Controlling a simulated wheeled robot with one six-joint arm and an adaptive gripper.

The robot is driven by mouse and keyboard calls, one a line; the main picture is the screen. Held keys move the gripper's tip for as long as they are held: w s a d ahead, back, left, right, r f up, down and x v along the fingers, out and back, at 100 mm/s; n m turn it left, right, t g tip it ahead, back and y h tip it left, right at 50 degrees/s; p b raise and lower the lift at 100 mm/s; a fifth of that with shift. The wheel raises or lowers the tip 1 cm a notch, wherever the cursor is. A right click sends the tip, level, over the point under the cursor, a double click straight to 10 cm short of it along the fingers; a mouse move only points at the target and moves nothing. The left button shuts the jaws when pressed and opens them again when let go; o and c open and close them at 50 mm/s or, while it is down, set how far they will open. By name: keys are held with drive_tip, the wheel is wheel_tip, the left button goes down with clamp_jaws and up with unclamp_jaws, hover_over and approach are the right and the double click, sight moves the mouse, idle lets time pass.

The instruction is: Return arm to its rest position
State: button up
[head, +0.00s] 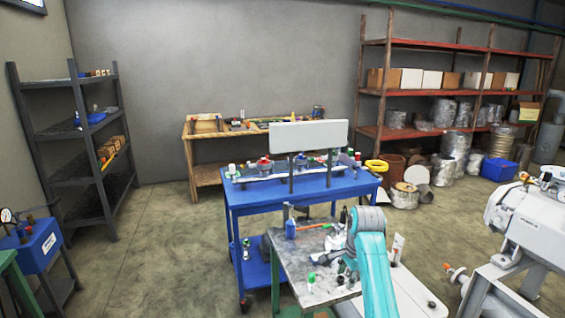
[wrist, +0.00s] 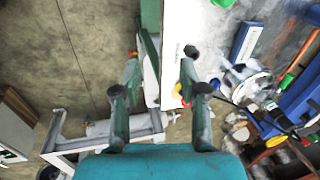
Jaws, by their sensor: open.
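My teal arm reaches up from the bottom of the head view, over the right side of a small grey-topped table (head: 285,262). My gripper (wrist: 161,72) shows in the wrist view with its two dark green-grey fingers spread apart. Nothing is between the fingers. Beyond them are a white flat surface (wrist: 180,30) and bare floor (wrist: 60,50).
Small tools and bottles crowd the grey table. A blue workbench (head: 226,200) with a white panel (head: 308,135) stands behind it. A white-grey machine (head: 525,220) is at the right. Dark shelves (head: 50,133) stand at the left. The floor (head: 150,240) left of the tables is clear.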

drive_tip(key=s+f+n+t, duration=0.2)
drive_tip(key=s+f, duration=0.3)
drive_tip(key=f, duration=0.5)
drive_tip(key=s+f+n+t, duration=0.1)
drive_tip(key=s+f, duration=0.4)
drive_tip(key=f, duration=0.5)
drive_tip(key=s+f+n+t, duration=0.2)
drive_tip(key=s+f, duration=0.3)
drive_tip(key=s, duration=0.5)
drive_tip(key=s+f+n+t, duration=0.15)
drive_tip(key=s+f, duration=0.25)
drive_tip(key=s, duration=0.6)
drive_tip(key=s+r+n+t, duration=0.1)
drive_tip(key=s+r+n, duration=0.15)
drive_tip(key=s, duration=0.65)
drive_tip(key=s+r+n+t, duration=0.1)
drive_tip(key=s+r+t, duration=0.15)
drive_tip(key=s, duration=0.65)
drive_tip(key=s+r+n+t, duration=0.2)
drive_tip(key=s+r+n, duration=0.1)
drive_tip(key=s+r, duration=1.2)
wheel_tip(320, 180, up, 4)
drive_tip(key=shift+n+h, duration=0.4)
